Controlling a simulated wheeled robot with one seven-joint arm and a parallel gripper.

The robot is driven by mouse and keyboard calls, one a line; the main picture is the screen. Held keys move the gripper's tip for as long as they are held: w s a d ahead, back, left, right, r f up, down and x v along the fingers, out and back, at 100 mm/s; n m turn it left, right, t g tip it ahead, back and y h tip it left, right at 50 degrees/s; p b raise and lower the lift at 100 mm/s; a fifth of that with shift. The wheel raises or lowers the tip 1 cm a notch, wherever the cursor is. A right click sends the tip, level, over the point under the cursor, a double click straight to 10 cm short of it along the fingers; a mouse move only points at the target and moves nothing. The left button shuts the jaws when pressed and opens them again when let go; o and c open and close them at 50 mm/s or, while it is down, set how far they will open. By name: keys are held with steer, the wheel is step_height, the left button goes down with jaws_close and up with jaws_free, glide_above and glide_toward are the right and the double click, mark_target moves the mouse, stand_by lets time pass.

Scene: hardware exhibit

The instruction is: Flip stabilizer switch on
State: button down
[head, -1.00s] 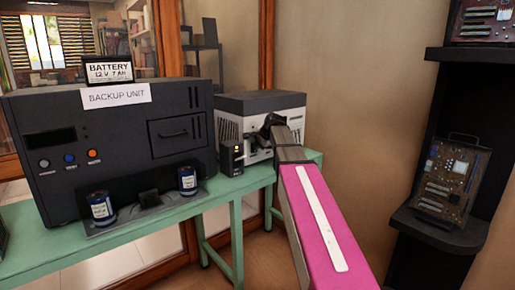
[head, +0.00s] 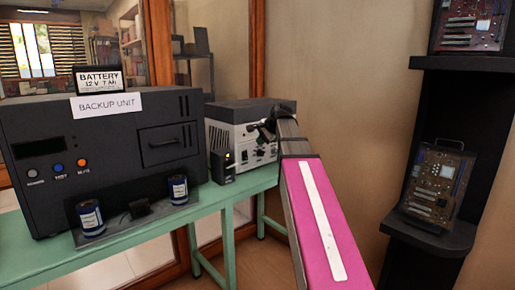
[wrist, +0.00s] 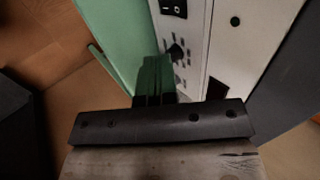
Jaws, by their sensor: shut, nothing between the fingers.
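The stabilizer appears to be the white and grey box (head: 221,134) on the green table, right of the backup unit. In the wrist view its pale front panel (wrist: 222,50) carries a black rocker switch (wrist: 173,8) with I and O marks, cut by the top edge, and a dark knob (wrist: 177,52). My gripper (head: 264,130) is in front of the panel in the head view. In the wrist view its dark fingers (wrist: 155,82) are together and empty, beside the panel near the knob, apart from the switch. Whether the fingers touch the panel cannot be told.
The black backup unit (head: 100,150) with a battery (head: 98,79) on top fills the table's left. A small black box (head: 222,166) stands before the stabilizer. Black shelves (head: 455,110) with circuit boards stand right.

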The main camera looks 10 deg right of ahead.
steer(key=shift+s+d+r, duration=0.2)
steer(key=shift+s+r, duration=0.15)
steer(key=shift+r, duration=0.2)
steer(key=shift+f, duration=0.15)
steer(key=shift+s+f+g, duration=0.1)
steer(key=shift+f+g, duration=0.2)
steer(key=shift+f, duration=0.2)
glide_toward(246, 160)
steer(key=x, duration=0.6)
steer(key=shift+w+f, duration=0.25)
steer(key=shift+w, duration=0.05)
stand_by(0.3)
